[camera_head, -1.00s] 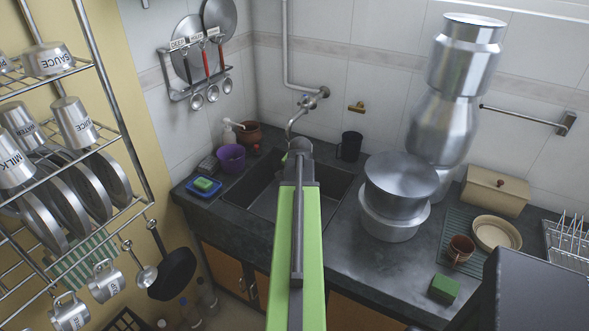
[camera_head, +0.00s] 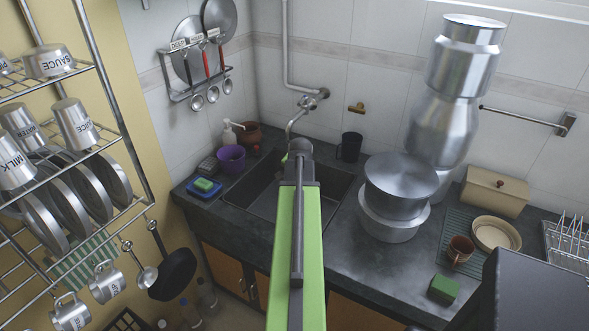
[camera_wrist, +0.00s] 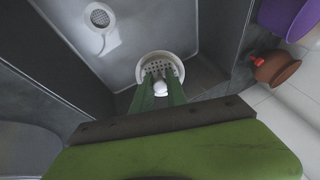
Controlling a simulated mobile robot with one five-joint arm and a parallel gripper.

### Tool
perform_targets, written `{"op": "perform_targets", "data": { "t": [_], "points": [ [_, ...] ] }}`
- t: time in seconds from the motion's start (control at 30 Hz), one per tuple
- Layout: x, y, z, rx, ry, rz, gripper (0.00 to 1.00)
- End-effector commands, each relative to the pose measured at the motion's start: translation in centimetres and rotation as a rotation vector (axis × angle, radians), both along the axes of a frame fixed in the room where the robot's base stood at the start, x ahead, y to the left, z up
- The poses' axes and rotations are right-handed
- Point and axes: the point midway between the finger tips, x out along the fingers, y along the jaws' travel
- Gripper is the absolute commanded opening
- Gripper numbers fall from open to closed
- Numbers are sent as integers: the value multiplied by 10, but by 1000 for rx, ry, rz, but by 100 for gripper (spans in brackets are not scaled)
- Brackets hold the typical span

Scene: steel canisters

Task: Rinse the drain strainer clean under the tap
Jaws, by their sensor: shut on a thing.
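In the wrist view, my gripper (camera_wrist: 161,79) is shut on the drain strainer (camera_wrist: 175,62), a pale round piece with dark holes and a light rim. A small white rounded part shows between the green fingers. The strainer is over the sink (camera_wrist: 150,22), apart from the round drain (camera_wrist: 100,18). In the head view, the metal tap (camera_head: 292,126) reaches over the back of the sink (camera_head: 258,200). My green arm hides the gripper and strainer there. I cannot tell whether water runs or how clean the strainer is.
A purple bowl (camera_head: 231,158), brown pot (camera_head: 250,134) and blue tray (camera_head: 200,188) with a green sponge stand left of the sink. A black mug (camera_head: 350,146) and stacked steel pots (camera_head: 395,215) stand right. Bare counter (camera_head: 350,260) shows in front of the pots.

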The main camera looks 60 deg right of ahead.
Motion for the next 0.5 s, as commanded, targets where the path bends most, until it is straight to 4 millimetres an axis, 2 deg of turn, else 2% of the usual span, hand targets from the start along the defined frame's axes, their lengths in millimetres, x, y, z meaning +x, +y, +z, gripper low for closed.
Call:
{"op": "perform_targets", "data": {
  "t": [0.1, 0.5],
  "points": [
    [-7, 10, 13, 0, 0, 0, 0],
    [-25, 38, 38, 0, 0, 0, 0]
  ]
}}
